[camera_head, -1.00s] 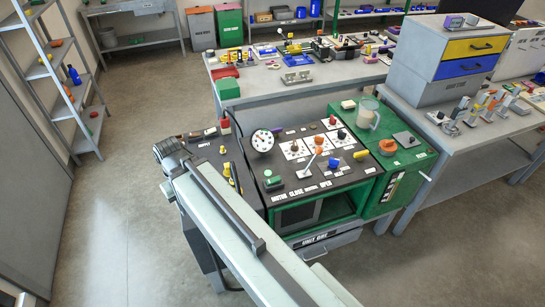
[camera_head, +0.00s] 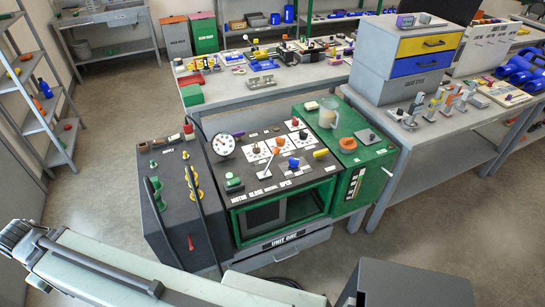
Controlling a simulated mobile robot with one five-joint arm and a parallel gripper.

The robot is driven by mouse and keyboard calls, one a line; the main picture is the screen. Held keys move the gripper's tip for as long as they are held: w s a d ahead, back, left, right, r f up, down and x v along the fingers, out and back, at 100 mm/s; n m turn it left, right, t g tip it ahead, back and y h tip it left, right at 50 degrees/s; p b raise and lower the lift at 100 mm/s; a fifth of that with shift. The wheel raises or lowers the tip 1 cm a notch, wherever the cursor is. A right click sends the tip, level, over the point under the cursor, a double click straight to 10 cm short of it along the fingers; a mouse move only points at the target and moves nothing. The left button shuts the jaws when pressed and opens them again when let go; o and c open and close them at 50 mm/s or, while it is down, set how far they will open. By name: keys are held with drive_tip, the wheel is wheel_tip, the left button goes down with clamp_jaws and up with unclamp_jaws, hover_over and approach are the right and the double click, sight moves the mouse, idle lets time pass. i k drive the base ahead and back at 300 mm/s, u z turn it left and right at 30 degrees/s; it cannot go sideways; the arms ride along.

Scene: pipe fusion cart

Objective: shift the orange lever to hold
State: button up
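The lever (camera_head: 267,164) stands on the dark top panel (camera_head: 238,167) of the cart in the middle of the view. It has a thin pale shaft leaning up and to the right, and an orange knob shows at its upper end. A row of small white labels runs along the front edge of the panel below it. My arm crosses the lower left, well apart from the lever. My gripper is not in view.
A round white gauge (camera_head: 223,145) stands left of the lever, with a green button block (camera_head: 233,184) below it. A blue knob (camera_head: 293,163) is close on its right. A dark cabinet (camera_head: 178,215) with cables adjoins the cart's left. Open floor lies in front right.

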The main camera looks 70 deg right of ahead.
sight(275, 151)
drive_tip(key=u, duration=0.05)
drive_tip(key=k, duration=1.55)
drive_tip(key=z, duration=0.5)
drive_tip(key=i, duration=1.5)
drive_tip(key=z, duration=0.05)
